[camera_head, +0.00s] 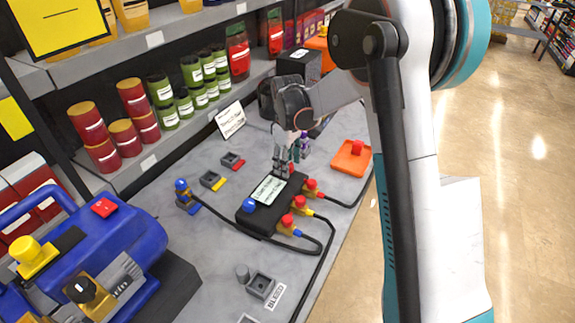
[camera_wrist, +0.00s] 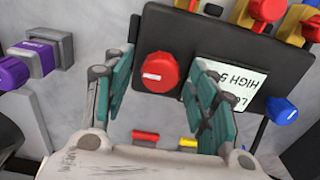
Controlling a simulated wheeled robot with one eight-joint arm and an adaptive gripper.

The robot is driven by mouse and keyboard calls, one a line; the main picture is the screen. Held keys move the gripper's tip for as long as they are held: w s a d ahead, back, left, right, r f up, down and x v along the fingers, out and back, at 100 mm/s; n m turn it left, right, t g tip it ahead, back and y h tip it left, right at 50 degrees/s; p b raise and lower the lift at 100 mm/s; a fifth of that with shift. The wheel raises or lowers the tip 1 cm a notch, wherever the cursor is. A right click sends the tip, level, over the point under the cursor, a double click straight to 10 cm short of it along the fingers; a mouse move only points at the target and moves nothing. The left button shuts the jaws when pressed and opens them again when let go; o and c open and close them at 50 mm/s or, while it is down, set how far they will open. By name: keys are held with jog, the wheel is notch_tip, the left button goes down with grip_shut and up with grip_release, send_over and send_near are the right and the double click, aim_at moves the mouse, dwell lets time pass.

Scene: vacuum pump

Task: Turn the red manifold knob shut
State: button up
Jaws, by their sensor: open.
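The black manifold (camera_head: 247,219) lies on the grey bench and has a pale label on top. It also shows in the wrist view (camera_wrist: 285,62). The red manifold knob (camera_wrist: 158,72), round with a white mark, sits at one end of it, near the label. The blue knob (camera_wrist: 282,110) is at the other end, also seen in the head view (camera_head: 249,205). My gripper (camera_wrist: 164,80) is open, its teal-padded fingers on either side of the red knob, apparently apart from it. In the head view my gripper (camera_head: 286,160) comes down over the manifold's far end and mostly hides that knob.
Several red-handled yellow valves (camera_head: 299,203) with black hoses line the manifold's side. A blue pump (camera_head: 120,240) stands at left. An orange block (camera_head: 351,158) lies to the right, and a purple-knobbed fitting (camera_wrist: 38,52) is beside the manifold. Shelves with jars stand behind.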

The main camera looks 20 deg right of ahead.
jog(key=shift+f, duration=0.15)
jog(key=c, duration=1.1)
